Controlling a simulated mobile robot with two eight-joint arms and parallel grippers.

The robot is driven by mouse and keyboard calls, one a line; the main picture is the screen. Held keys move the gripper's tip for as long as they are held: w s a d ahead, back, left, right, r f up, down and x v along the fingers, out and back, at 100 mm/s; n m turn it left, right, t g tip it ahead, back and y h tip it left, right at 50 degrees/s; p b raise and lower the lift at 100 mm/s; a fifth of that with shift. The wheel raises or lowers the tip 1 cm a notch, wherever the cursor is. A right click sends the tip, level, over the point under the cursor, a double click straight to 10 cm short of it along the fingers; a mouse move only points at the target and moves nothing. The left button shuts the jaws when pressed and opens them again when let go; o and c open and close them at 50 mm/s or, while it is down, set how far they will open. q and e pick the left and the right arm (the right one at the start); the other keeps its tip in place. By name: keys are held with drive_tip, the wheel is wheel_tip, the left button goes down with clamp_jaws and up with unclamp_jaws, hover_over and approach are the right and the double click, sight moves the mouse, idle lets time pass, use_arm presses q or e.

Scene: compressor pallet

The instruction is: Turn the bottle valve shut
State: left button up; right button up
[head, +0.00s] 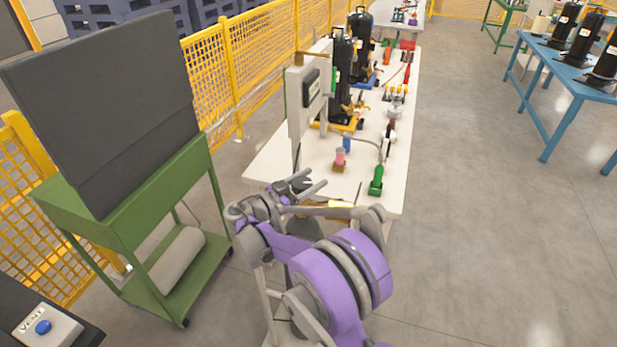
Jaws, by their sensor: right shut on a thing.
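My right gripper (304,187) is in the middle of the head view, at the near end of the white table, at the end of my purple and grey arm. Its fingers are closed around a small dark part, which looks like the bottle valve; my gripper and arm hide most of it. Below the gripper, a dark grey rounded body (304,229), possibly the bottle, shows partly behind my arm. How far the valve is turned cannot be seen. My left gripper is not in view.
A green cart (110,215) stands left, before a yellow fence (240,80). The floor right is clear up to a blue table (535,100).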

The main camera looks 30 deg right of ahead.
drive_tip(key=shift+s+m+g+p, duration=0.2)
drive_tip(key=shift+m+g, duration=0.5)
drive_tip(key=shift+g, duration=0.4)
drive_tip(key=shift+s+m+g+p, duration=0.15)
drive_tip(key=shift+m+g, duration=0.55)
drive_tip(key=shift+g, duration=0.7)
drive_tip(key=o, duration=1.4)
drive_tip(key=shift+c, duration=0.2)
drive_tip(key=a+b, duration=0.1)
drive_tip(key=a, duration=0.9)
drive_tip(key=shift+w+a, duration=0.35)
drive_tip(key=shift+w, duration=0.1)
